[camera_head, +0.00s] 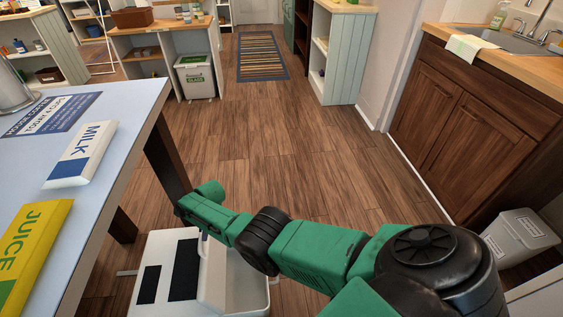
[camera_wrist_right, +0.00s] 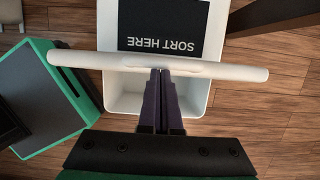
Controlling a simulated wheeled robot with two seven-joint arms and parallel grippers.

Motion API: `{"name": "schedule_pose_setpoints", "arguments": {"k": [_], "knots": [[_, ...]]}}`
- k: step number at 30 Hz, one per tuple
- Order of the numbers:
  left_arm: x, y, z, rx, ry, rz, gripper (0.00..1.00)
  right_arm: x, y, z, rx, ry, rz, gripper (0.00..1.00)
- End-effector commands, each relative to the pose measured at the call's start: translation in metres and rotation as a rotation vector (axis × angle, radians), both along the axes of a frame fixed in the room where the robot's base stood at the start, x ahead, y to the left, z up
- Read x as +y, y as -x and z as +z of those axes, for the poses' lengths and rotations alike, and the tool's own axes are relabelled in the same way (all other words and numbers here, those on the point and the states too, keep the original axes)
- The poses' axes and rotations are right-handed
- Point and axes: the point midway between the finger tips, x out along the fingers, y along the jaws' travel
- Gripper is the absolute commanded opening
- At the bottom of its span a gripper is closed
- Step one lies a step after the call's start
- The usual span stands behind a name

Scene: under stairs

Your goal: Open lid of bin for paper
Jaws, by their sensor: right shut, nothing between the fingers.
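A white bin (camera_head: 247,282) stands on the floor at the lower left of the head view, with dark panels on one side. In the wrist view the bin (camera_wrist_right: 120,103) shows a black panel reading "SORT HERE" and part of its open inside. Its white lid (camera_wrist_right: 215,71) stands raised, seen nearly edge-on; it also shows in the head view (camera_head: 213,275). My right gripper (camera_wrist_right: 160,72) is shut and empty, its fingertips at the middle of the lid's edge; contact is unclear. No paper label is readable. My left gripper is out of view.
A table (camera_head: 110,145) with milk and juice cartons stands at the left, its leg close to my right arm. A bin marked glass (camera_head: 195,77) stands farther back. Another white bin (camera_head: 520,237) is at the right by the sink cabinet. The middle floor is clear.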

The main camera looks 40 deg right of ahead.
Motion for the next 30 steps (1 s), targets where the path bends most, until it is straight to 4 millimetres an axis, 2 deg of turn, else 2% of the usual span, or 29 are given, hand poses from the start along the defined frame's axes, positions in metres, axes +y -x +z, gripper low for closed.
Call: {"name": "schedule_pose_setpoints", "arguments": {"k": [10, 14, 19, 21, 24, 27, 30], "knots": [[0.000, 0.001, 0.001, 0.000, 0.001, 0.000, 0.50, 0.000, 0.000, 0.000, 0.001, -0.001, 0.000, 0.00], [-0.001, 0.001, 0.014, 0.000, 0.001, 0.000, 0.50, -0.008, 0.003, 0.008, 0.001, 0.000, 0.000, 0.00], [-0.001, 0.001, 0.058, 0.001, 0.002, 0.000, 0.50, -0.038, 0.014, 0.034, 0.001, 0.000, 0.001, 0.00], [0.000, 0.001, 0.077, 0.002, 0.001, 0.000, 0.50, -0.032, 0.011, 0.059, -0.003, -0.002, 0.005, 0.00], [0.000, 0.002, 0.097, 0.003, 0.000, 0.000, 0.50, -0.028, 0.009, 0.085, -0.002, -0.002, 0.005, 0.00], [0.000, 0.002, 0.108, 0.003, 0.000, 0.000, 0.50, -0.027, 0.008, 0.103, -0.001, -0.002, 0.005, 0.00], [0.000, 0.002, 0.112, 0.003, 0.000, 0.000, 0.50, -0.025, 0.007, 0.112, 0.000, -0.001, 0.004, 0.00]]}}
